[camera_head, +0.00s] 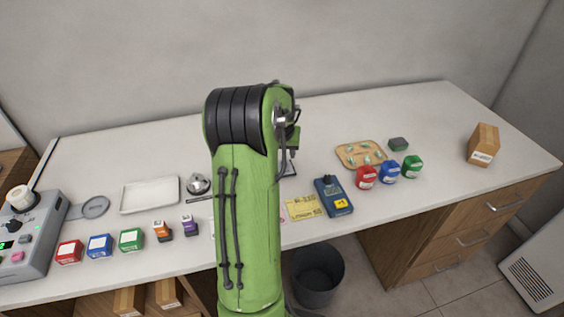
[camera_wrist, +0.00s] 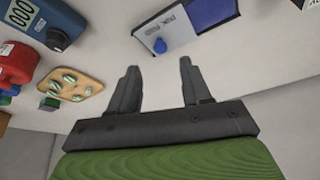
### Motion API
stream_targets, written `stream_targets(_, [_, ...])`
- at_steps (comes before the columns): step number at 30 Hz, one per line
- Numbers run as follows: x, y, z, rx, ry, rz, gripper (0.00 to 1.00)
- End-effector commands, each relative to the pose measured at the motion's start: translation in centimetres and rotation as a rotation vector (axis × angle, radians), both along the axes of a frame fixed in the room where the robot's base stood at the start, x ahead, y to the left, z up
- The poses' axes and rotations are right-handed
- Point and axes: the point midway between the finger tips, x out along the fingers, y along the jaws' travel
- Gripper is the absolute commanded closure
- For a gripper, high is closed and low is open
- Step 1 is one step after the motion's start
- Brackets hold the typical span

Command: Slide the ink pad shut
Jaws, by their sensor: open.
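The ink pad shows at the top of the wrist view, partly cut by the frame edge. It has a whitish lid (camera_wrist: 172,30) with lettering and a blue knob (camera_wrist: 160,46) at one corner. A dark blue pad area (camera_wrist: 212,12) shows beside the lid, so it is open. In the picture the knob lies just above the gap between the fingertips, with no visible contact.
A blue meter (camera_head: 333,196) and a yellow card (camera_head: 304,207) lie near the front edge.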

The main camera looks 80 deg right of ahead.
Motion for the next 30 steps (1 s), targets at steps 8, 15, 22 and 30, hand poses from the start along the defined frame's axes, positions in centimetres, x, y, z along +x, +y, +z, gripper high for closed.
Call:
stream_targets(8, [0.3, -2.1, -5.3, 0.000, 0.000, 0.000, 0.52])
stream_targets(15, [0.4, -2.5, -6.0, -0.001, -0.002, 0.002, 0.52])
stream_targets(22, [0.4, -2.4, -5.9, -0.001, -0.001, 0.001, 0.71])
stream_targets(30, [0.4, -2.4, -5.9, -0.001, -0.001, 0.001, 1.00])
